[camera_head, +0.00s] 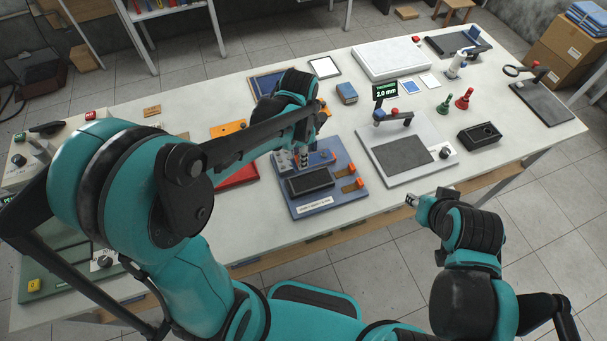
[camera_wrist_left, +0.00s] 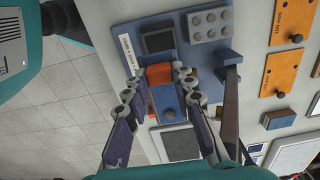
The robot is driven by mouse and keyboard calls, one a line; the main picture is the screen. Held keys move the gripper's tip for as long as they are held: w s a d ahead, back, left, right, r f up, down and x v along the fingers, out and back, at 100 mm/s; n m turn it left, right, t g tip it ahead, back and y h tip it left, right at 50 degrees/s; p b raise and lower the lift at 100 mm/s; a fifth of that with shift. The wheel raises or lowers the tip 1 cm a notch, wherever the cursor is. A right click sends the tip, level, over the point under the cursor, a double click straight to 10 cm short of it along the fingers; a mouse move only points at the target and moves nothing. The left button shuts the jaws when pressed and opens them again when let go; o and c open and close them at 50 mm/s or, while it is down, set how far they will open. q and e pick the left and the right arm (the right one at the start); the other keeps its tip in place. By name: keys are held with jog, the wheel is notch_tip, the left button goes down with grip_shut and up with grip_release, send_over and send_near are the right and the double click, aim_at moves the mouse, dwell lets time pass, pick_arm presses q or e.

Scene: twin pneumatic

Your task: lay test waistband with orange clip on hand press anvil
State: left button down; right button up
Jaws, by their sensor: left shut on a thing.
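My left gripper (camera_head: 303,163) points down over a blue fixture board (camera_head: 330,200) and is shut. In the left wrist view its fingertips (camera_wrist_left: 160,82) close around an orange clip piece (camera_wrist_left: 160,75) beside a blue strip (camera_wrist_left: 168,103); most of the waistband is hidden or too small to tell apart. A dark block (camera_head: 310,180) lies on the board, with two orange clips (camera_head: 350,178) at its right. Several lever devices stand around; I cannot tell which is the hand press, and its anvil is not clear. My right gripper (camera_head: 411,199) is off the table's front edge, its jaw state unclear.
Right of the board is a grey plate (camera_head: 437,165) with a dark mat, a lever and a 2.0 mm display (camera_head: 385,91). A black box (camera_head: 480,135) and red and green handled tools (camera_head: 464,98) stand further right. A white slab (camera_head: 390,60) lies at the back.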

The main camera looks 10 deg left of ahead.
pick_arm(q)
jog(key=f, duration=0.3)
jog(key=f+b, duration=0.1)
jog(key=f, duration=0.2)
jog(key=shift+w+f, duration=0.2)
jog(key=shift+f, duration=0.8)
jog(key=shift+f+b, duration=0.6)
jog(key=shift+f, duration=1.3)
jog(key=shift+s, duration=0.1)
jog(key=shift+f, duration=0.15)
jog(key=c, duration=1.3)
grip_release()
jog(key=shift+o, duration=0.2)
